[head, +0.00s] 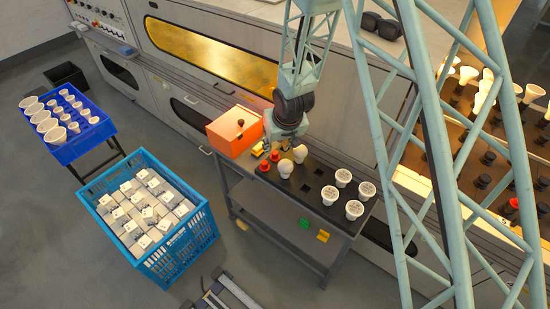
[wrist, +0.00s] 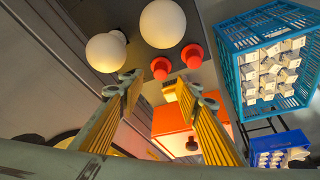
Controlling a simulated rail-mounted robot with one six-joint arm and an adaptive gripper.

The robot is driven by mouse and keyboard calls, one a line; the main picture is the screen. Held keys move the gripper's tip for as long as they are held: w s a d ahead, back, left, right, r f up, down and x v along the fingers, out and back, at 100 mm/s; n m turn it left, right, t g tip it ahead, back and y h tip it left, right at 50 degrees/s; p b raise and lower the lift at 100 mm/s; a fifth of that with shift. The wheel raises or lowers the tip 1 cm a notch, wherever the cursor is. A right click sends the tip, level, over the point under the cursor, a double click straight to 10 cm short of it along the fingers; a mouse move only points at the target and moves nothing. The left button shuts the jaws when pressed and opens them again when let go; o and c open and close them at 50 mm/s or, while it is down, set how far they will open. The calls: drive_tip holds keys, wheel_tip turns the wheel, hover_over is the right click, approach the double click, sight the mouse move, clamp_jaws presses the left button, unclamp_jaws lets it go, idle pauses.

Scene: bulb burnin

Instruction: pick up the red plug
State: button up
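Two red plugs stand on the dark top of the grey cart in the head view, one nearer the back (head: 275,156) and one nearer the front left (head: 264,166). In the wrist view they show as a left plug (wrist: 160,69) and a right plug (wrist: 192,56), beyond my fingertips. My gripper (head: 266,149) hangs over the back left of the cart, close to the plugs. In the wrist view my gripper (wrist: 159,84) is open, with nothing between its yellow fingers. I cannot tell its exact height above the plugs.
Two round white bulbs (head: 285,168) (head: 300,153) stand close beside the plugs. An orange box (head: 226,136) sits at the cart's left end. Several reflector bulbs (head: 343,177) stand on the right. A blue crate (head: 176,247) of cartons is left of the cart (head: 325,235).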

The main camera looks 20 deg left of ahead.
sight(275, 153)
drive_tip(key=shift+b+x, duration=0.6)
drive_tip(key=shift+x, duration=2)
drive_tip(key=shift+s, duration=0.15)
drive_tip(key=c, duration=0.9)
